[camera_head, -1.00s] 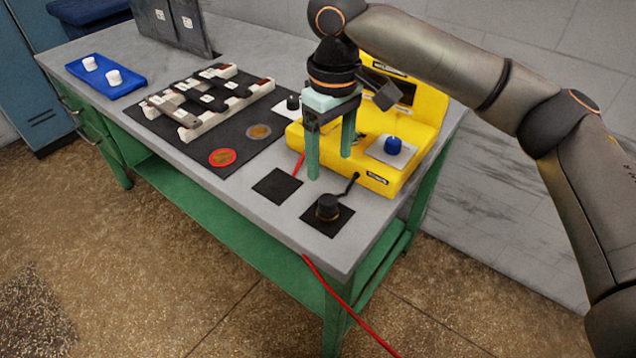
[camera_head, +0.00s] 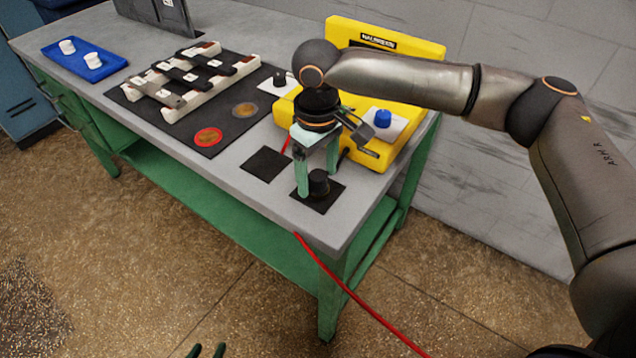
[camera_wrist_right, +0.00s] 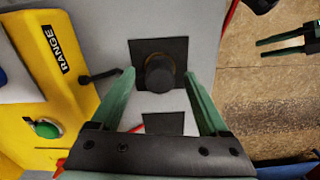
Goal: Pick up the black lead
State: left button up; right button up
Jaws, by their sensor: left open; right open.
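The black lead's round black plug (camera_head: 319,183) stands upright on a black square pad (camera_head: 327,204) near the table's front right corner. In the right wrist view the plug (camera_wrist_right: 160,73) sits between the fingertips, with a short black cable toward the yellow meter. My right gripper (camera_head: 317,181) is open and points down over the plug, one finger on each side. In the right wrist view its fingers (camera_wrist_right: 160,77) show a gap to the plug on both sides. My left gripper (camera_head: 206,351) is open and empty at the bottom edge, away from the table.
The yellow meter (camera_head: 370,157) stands behind the plug, with a blue knob (camera_head: 383,118) on it. A red cable (camera_head: 340,280) hangs over the front edge. An empty black pad (camera_head: 265,164) lies to the left. A black mat (camera_head: 190,135) with white racks and a blue tray (camera_head: 88,66) are further left.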

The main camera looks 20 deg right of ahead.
jog(key=shift+f, duration=0.35)
grip_shut()
dwell(0.4)
